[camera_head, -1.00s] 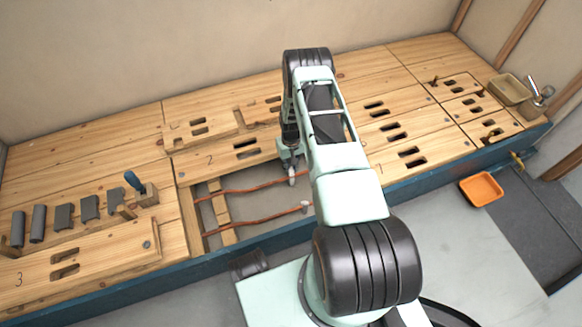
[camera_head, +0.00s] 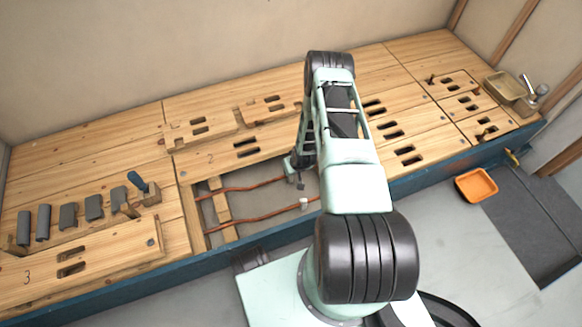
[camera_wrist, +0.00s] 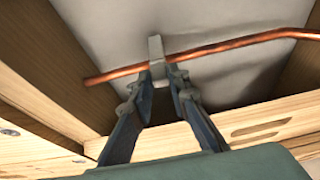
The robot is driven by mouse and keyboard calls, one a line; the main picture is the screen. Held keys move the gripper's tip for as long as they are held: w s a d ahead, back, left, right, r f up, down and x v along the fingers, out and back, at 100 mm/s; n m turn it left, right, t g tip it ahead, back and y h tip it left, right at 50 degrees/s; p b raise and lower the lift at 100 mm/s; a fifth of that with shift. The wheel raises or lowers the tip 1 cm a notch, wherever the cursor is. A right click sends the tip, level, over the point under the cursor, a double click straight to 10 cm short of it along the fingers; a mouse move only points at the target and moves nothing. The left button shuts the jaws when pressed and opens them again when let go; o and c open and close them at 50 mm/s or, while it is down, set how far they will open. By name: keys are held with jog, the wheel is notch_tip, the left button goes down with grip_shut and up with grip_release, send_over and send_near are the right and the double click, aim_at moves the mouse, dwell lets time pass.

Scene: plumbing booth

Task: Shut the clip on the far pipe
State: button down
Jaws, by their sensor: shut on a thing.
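The far copper pipe (camera_head: 237,189) runs through the open floor bay in the head view. In the wrist view the copper pipe (camera_wrist: 225,46) crosses the upper part of the picture. A pale grey clip (camera_wrist: 156,50) stands upright on it, its lower part between my fingertips. My gripper (camera_wrist: 166,77) is shut on the clip at the pipe. In the head view my gripper (camera_head: 298,178) is at the far pipe, partly hidden by my arm. I cannot tell whether the clip is latched.
The near copper pipe (camera_head: 260,218) lies in the same bay and carries a pale clip (camera_head: 304,203). A wooden crosspiece (camera_head: 221,207) spans the bay. Floorboards surround it. A blue-handled tool (camera_head: 137,182), grey blocks (camera_head: 68,216) and an orange tray (camera_head: 477,185) are well apart from my gripper.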

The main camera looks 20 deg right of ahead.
jog(key=shift+s+f+t, duration=0.3)
jog(key=shift+s+t, duration=0.05)
jog(key=shift+t, duration=0.55)
jog(key=c, duration=1.8)
grip_release()
jog(key=shift+c, duration=0.2)
jog(key=v, duration=1.2)
jog(key=shift+s+f, duration=0.1)
